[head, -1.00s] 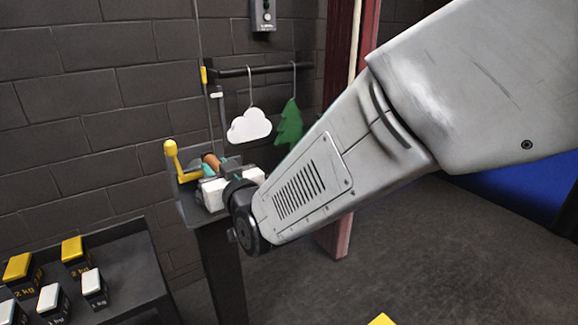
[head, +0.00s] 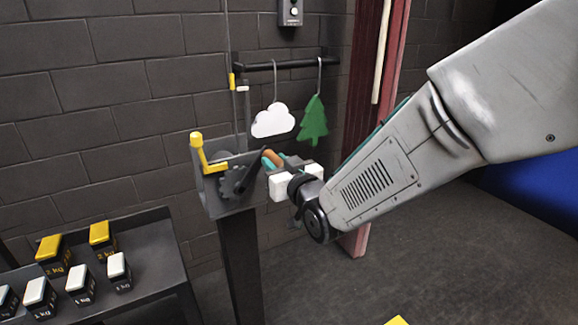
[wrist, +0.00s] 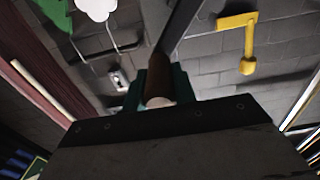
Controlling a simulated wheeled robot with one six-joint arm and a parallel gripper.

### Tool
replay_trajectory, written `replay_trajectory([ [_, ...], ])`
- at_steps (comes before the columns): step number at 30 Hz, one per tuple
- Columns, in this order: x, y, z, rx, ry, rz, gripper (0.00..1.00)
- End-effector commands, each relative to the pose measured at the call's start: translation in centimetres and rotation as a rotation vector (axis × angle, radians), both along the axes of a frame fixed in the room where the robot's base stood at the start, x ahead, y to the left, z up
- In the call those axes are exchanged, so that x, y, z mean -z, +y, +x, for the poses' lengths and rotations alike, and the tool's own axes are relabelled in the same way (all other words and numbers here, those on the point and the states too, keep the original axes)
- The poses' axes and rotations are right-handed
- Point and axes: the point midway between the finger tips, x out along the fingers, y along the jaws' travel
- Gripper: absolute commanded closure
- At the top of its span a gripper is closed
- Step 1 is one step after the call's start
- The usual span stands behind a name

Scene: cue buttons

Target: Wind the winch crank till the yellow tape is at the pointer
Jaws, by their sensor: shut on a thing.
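The winch (head: 228,197) is a grey box with a gear on a dark post. Its dark crank arm (head: 250,172) slants up to the right to a brown handle (head: 272,158). My gripper (head: 274,162) is shut on that handle. The wrist view shows the handle (wrist: 158,88) between the teal fingers. The yellow tape (head: 232,81) is on the thin line above the winch. A small white mark (head: 243,88), which looks like the pointer, sits beside the line, slightly lower than the tape.
A yellow lever (head: 197,150) stands at the winch's left, apart from my gripper. A white cloud (head: 272,121) and a green tree (head: 314,120) hang from a rail behind it. A dark bench (head: 150,258) with several weights is at lower left.

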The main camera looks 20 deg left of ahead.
Motion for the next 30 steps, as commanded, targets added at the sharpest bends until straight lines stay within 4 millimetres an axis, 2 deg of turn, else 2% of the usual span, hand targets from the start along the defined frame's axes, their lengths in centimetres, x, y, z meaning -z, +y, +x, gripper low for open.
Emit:
replay_trajectory([
  [3, 0.8, -0.6, 0.5, 0.003, 0.007, -0.007, 0.96],
  [14, 1.2, -0.7, 0.5, 0.002, 0.009, -0.009, 0.96],
  [23, 4.5, -2.0, 1.9, 0.002, 0.013, -0.012, 0.96],
  [24, 4.3, -1.9, 1.8, -0.001, 0.011, -0.012, 0.65],
  [26, 4.2, -1.8, 1.8, -0.002, 0.010, -0.010, 0.48],
  [30, 4.0, -1.8, 1.9, -0.001, 0.008, -0.008, 0.45],
])
